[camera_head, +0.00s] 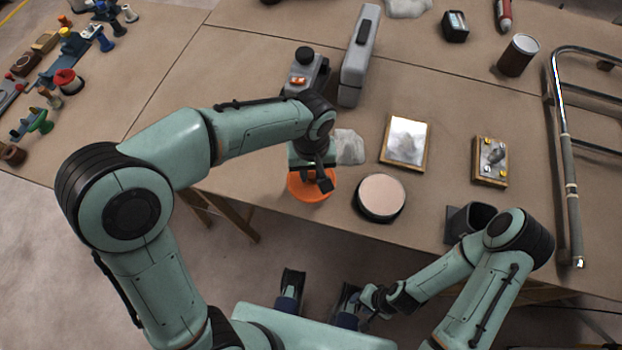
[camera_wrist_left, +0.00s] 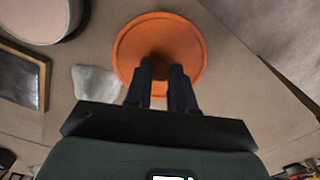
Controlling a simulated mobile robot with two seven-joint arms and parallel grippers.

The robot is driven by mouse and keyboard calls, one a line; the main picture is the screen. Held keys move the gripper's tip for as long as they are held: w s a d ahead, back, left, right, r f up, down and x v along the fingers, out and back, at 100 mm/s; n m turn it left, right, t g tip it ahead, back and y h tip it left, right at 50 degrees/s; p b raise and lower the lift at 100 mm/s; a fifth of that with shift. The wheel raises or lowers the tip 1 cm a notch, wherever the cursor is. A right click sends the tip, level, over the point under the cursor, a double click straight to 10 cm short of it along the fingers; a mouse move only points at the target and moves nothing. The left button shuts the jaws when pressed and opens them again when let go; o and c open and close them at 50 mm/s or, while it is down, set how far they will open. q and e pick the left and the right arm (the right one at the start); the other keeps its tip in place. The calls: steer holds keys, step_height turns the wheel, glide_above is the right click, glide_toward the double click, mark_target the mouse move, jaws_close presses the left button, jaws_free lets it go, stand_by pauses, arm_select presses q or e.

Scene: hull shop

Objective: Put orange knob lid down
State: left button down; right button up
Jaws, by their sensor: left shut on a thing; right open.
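The orange knob lid (camera_head: 299,188) is a round orange disc near the front edge of the table, left of a round dark tub. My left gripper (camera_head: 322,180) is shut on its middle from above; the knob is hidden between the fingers. The lid also shows in the left wrist view (camera_wrist_left: 190,40), lying flat beyond the fingertips (camera_wrist_left: 161,72). I cannot tell whether it touches the table or hangs just above it. My right gripper (camera_head: 368,312) is low at the front, off the table, open and apart from the task's objects.
The dark tub with a pale top (camera_head: 381,195) stands right of the lid. A clear crumpled bag (camera_head: 349,147) lies behind it. Framed plates (camera_head: 404,142), a dark open box (camera_head: 470,221) and a metal rail (camera_head: 569,180) are farther right. A grey case (camera_head: 359,60) stands behind.

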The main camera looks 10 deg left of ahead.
mark_target(311, 181)
arm_select(q)
steer(key=shift+f+b, duration=0.35)
steer(key=shift+f, duration=1.9)
steer(key=shift+f, duration=0.2)
steer(key=c, duration=1)
jaws_free()
steer(key=shift+o, duration=0.2)
steer(key=shift+r, duration=0.1)
step_height(311, 181, up, 12)
steer(key=shift+r+p, duration=0.15)
steer(key=shift+p, duration=0.85)
steer(key=shift+s, duration=0.1)
